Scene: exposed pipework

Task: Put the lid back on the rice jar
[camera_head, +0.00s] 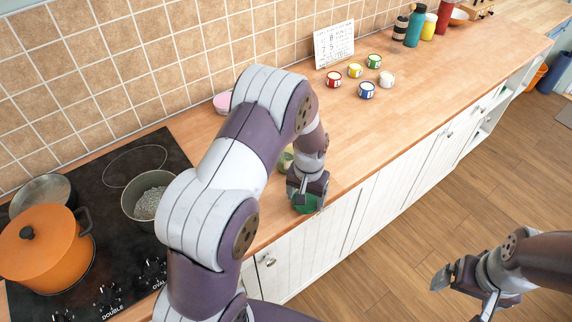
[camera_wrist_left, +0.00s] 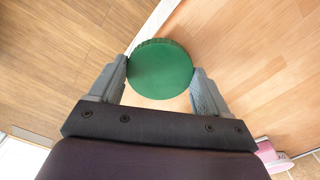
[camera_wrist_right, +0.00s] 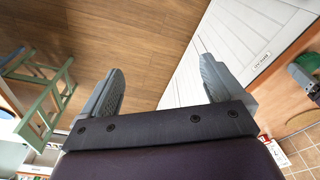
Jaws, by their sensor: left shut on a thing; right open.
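My left gripper (camera_head: 306,190) is shut on a round green lid (camera_head: 307,203), held by its sides above the counter's front edge. The lid also shows between the fingers in the left wrist view (camera_wrist_left: 160,70), with its flat face towards the camera. A pale green thing (camera_head: 285,160) shows just behind my left arm on the counter; it may be the rice jar, but the arm hides most of it. My right gripper (camera_head: 463,294) is open and empty over the floor, away from the counter; its spread fingers show in the right wrist view (camera_wrist_right: 160,75).
Several small coloured tins (camera_head: 367,90) stand further along the counter before a white calendar (camera_head: 334,44). A pink thing (camera_head: 222,102) stands near the wall. On the left, the black hob (camera_head: 110,270) bears an orange pot (camera_head: 45,250) and an open grey pan (camera_head: 130,200).

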